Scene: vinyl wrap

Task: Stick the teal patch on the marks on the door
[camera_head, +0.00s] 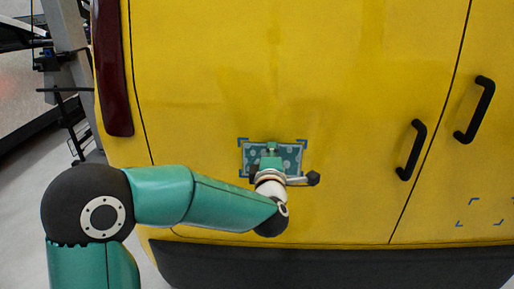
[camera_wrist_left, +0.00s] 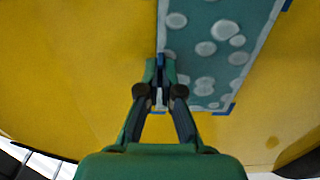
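The teal patch (camera_head: 289,153) with pale dots and a light border lies against the yellow door (camera_head: 330,110), inside blue corner marks (camera_head: 302,143). In the left wrist view the patch (camera_wrist_left: 205,45) fills the upper middle, with a blue mark (camera_wrist_left: 231,108) at a lower corner. My left gripper (camera_head: 271,150) is in front of the patch and hides part of it. In the left wrist view its fingertips (camera_wrist_left: 160,68) are close together at the patch's left edge. Whether they pinch the patch or only touch it is unclear. My right gripper is not in view.
A second set of blue marks (camera_head: 486,212) is bare at the lower right. Two black handles (camera_head: 411,150) (camera_head: 474,110) stick out right of the patch. A dark bumper (camera_head: 330,266) runs below, and a dark red lamp (camera_head: 112,70) is at the left.

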